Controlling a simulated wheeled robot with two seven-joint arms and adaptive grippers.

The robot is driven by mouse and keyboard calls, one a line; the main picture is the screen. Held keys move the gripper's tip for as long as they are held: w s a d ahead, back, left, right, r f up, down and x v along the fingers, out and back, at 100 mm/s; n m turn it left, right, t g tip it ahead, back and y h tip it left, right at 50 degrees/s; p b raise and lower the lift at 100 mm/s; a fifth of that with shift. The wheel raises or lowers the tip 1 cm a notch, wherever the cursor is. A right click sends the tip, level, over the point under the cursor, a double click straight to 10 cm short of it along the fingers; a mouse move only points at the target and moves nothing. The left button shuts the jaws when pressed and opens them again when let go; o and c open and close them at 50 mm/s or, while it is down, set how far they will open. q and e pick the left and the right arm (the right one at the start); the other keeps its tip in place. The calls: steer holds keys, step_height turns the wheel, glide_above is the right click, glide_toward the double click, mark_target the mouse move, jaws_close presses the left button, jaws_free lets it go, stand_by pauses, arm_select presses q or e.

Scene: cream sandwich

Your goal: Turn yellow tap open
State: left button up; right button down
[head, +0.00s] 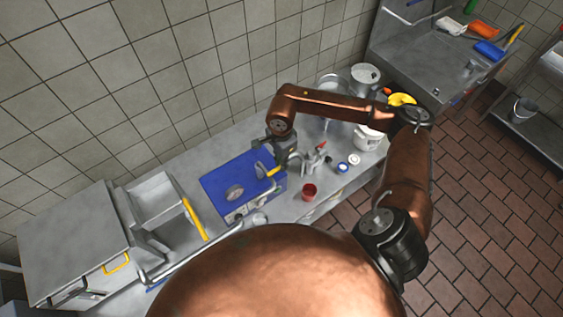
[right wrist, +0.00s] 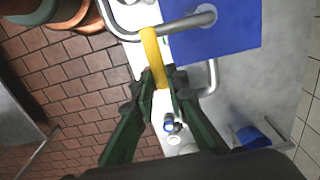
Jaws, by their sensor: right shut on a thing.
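The yellow tap handle (head: 273,171) is at the right side of the blue machine (head: 228,183) on the counter. In the right wrist view the yellow handle (right wrist: 153,50) is a slim bar that runs up from between my fingers to a grey metal pipe (right wrist: 187,24). My right gripper (head: 278,158) reaches down to the handle from above. In the right wrist view its green fingers (right wrist: 162,78) are shut on the lower end of the yellow handle. The fingers hide that end. My left gripper is not in view.
A red cup (head: 309,191), a white pot (head: 368,138) and small jars stand right of the machine. A steel box with a yellow handle (head: 116,263) is at the left. The tiled wall closes the back; the brown floor at right is mostly clear.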

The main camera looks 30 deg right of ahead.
steer(key=s+a+m+b, duration=0.4)
steer(key=m+b, duration=0.6)
steer(key=m, duration=0.6)
steer(key=shift+s+b, duration=0.4)
steer(key=shift+s, duration=0.15)
steer(key=shift+r+m, duration=0.1)
steer(key=shift+m, duration=0.2)
steer(key=c, duration=1.9)
jaws_free()
steer(key=shift+c, duration=0.2)
